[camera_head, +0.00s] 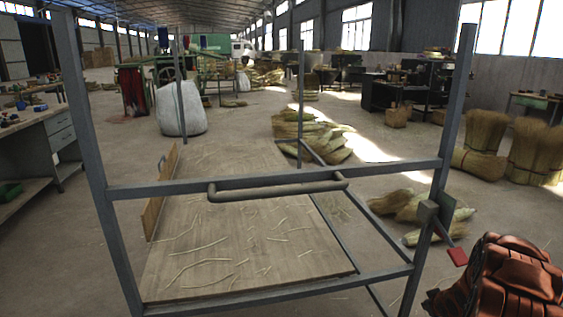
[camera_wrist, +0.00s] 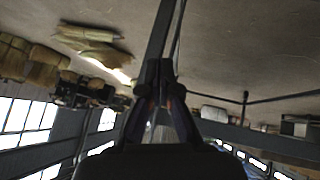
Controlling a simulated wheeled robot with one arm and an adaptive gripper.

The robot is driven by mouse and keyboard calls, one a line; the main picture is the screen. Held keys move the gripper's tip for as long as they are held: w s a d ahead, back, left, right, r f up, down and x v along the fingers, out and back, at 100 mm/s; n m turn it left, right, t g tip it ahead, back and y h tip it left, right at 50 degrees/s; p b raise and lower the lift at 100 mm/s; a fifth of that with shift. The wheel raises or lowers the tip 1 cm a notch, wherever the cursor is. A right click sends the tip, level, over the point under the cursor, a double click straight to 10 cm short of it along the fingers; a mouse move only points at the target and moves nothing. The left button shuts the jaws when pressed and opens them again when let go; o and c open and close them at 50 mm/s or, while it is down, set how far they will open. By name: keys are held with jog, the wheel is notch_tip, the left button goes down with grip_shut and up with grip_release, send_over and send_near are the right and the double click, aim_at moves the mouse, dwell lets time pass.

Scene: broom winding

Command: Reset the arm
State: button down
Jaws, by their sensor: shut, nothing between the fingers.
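My gripper (camera_wrist: 156,72) shows in the wrist view, with its dark fingers brought together and nothing between them. A grey metal bar runs up the picture just beyond the fingertips; I cannot tell if they touch it. The wrist view is turned over, with windows low and floor high. In the head view my gripper does not show. There, a grey metal frame with a handle (camera_head: 278,190) stands close in front of me, around a wooden board (camera_head: 240,240) strewn with loose straw.
Broom bundles (camera_head: 480,135) stand at the right, and straw piles (camera_head: 308,135) lie beyond the frame. A workbench (camera_head: 40,135) is at the left. A pale sack (camera_head: 181,108) stands behind. Open floor lies between them.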

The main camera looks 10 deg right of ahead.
jog(key=s+a+r+g+p, duration=0.1)
jog(key=s+a+r+p, duration=0.2)
jog(key=a+r, duration=0.5)
jog(key=s+a+r+m+g+p, duration=0.1)
jog(key=s+a+r+g+p, duration=0.2)
jog(key=r, duration=0.8)
jog(key=s+a+r+p, duration=0.35)
jog(key=a+r, duration=0.35)
jog(key=r, duration=0.3)
jog(key=s+a+r+g+y+p, duration=0.1)
jog(key=s+a+r+p, duration=0.2)
jog(key=s+a+r, duration=0.3)
jog(key=s+a+r+g+p, duration=0.2)
jog(key=s+a+r+p, duration=0.2)
jog(key=s, duration=0.9)
jog(key=s+a+r+g+y+p, duration=0.1)
jog(key=s+a+r+p, duration=0.3)
jog(key=s+a+r, duration=0.5)
jog(key=shift+s+a+r+g+y, duration=0.25)
jog(key=shift+s+a+g, duration=0.45)
jog(key=shift+a, duration=0.9)
jog(key=shift+f, duration=0.1)
